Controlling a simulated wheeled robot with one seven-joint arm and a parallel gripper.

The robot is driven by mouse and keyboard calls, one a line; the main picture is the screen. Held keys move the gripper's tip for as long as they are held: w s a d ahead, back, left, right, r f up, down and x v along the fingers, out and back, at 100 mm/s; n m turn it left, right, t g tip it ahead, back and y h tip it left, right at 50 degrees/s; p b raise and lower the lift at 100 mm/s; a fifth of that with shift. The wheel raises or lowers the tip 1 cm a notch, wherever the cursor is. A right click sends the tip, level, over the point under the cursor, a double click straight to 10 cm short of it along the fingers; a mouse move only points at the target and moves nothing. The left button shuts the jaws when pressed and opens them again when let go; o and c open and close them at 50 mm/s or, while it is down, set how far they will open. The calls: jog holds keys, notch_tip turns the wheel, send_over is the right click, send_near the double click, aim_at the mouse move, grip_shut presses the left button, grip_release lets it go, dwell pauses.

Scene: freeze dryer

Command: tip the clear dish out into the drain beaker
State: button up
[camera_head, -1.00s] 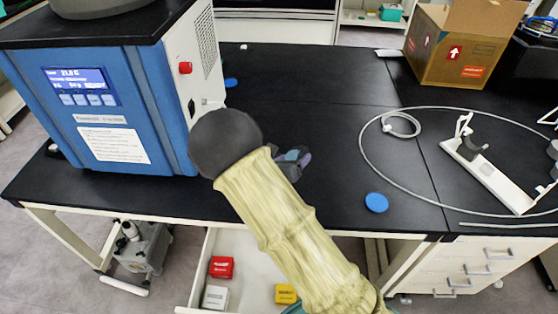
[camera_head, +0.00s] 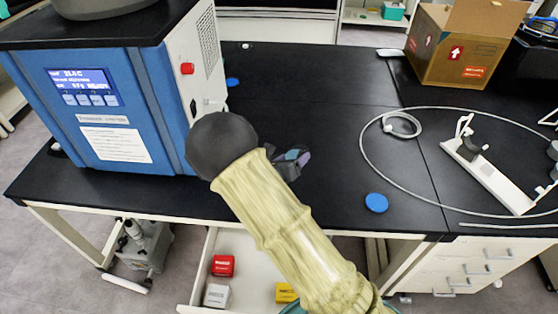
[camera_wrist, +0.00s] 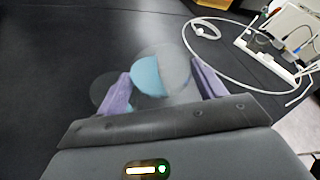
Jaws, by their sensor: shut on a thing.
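My gripper (camera_wrist: 161,84) shows two purple fingers in the wrist view, shut on the clear dish (camera_wrist: 178,62) between them. The dish is a thin see-through round shape, and a pale blue patch shows in or through its lower left part. I cannot tell whether that patch is liquid. A second faint clear round outline (camera_wrist: 101,88) lies at the left finger, perhaps the drain beaker; its shape is unclear. In the head view my dark wrist hides most of the gripper (camera_head: 294,160), and neither the dish nor the beaker can be made out.
A blue freeze dryer (camera_head: 120,105) stands left of my wrist. A blue disc (camera_head: 376,203) lies on the black bench (camera_head: 330,125). A white tube loop (camera_head: 362,150) and white stand (camera_head: 490,178) are at right. An open drawer (camera_head: 250,250) with small boxes is below.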

jog(key=shift+a+r, duration=0.1)
jog(key=shift+a, duration=0.4)
jog(key=shift+s, duration=0.1)
jog(key=shift+d, duration=0.1)
jog(key=shift+d+p, duration=0.15)
jog(key=shift+p, duration=0.15)
jog(key=shift+w, duration=0.2)
jog(key=shift+s+a+n, duration=0.1)
jog(key=shift+a+n, duration=0.1)
jog(key=shift+n, duration=0.1)
jog(key=shift+a+r, duration=0.1)
jog(key=shift+a, duration=0.25)
